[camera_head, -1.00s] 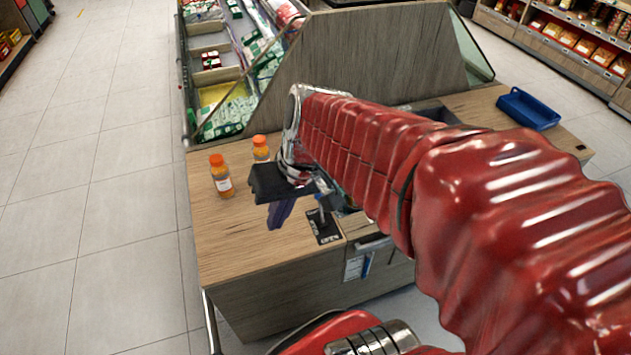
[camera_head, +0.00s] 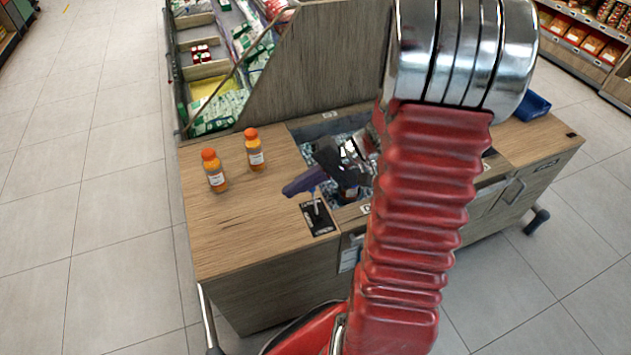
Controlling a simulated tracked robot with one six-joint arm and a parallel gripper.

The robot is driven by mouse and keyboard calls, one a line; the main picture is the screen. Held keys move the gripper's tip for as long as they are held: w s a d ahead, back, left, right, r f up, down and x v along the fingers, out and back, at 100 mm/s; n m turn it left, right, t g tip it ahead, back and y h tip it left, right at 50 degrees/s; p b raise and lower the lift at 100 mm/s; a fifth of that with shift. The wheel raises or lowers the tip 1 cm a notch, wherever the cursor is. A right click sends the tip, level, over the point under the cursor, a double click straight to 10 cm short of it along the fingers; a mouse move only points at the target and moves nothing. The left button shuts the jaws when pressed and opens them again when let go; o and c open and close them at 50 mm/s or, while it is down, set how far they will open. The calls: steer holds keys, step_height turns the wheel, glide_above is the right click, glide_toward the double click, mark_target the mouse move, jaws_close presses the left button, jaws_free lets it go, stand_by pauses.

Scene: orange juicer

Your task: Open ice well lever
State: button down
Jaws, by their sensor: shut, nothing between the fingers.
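The ice well lever (camera_head: 316,207) is a small upright stick on a black labelled plate (camera_head: 320,224) near the front edge of the wooden counter. My gripper (camera_head: 289,189) is shut and empty, its purple-blue fingers pointing left. In the picture the fingers lie just above and left of the lever's top; whether they touch it, I cannot tell. The ice well (camera_head: 311,151) is an opening in the counter behind the lever, with ice-like bits showing inside. My wrist and red arm hide its right part.
Two orange juice bottles (camera_head: 216,171) (camera_head: 254,148) stand on the counter left of the well. A blue tray (camera_head: 532,105) lies at the counter's far right. A wooden panel (camera_head: 325,60) rises behind. The counter's front left is clear.

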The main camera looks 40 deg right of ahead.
mark_target(314, 201)
steer(key=d+f+m+t+h, duration=0.1)
steer(key=d+f+m+t, duration=0.1)
steer(key=d, duration=0.4)
steer(key=d+f+m+t+h, duration=0.1)
steer(key=d+f+m+t, duration=0.2)
steer(key=d, duration=0.4)
steer(key=d+f+m+t+h, duration=0.1)
steer(key=d+f+m+t, duration=0.1)
steer(key=d+f, duration=0.4)
steer(key=shift+s+d+f+t, duration=0.15)
steer(key=shift+s+f+t, duration=0.25)
steer(key=shift+t, duration=0.5)
steer(key=shift+w, duration=0.15)
steer(key=shift+w+a+f, duration=0.2)
steer(key=shift+w+a, duration=0.8)
steer(key=shift+a, duration=0.2)
steer(key=shift+w+a+f, duration=0.2)
steer(key=shift+w+a, duration=0.85)
steer(key=shift+a, duration=0.1)
steer(key=shift+w+a+f, duration=0.2)
steer(key=shift+w+a, duration=0.8)
steer(key=shift+a, duration=0.2)
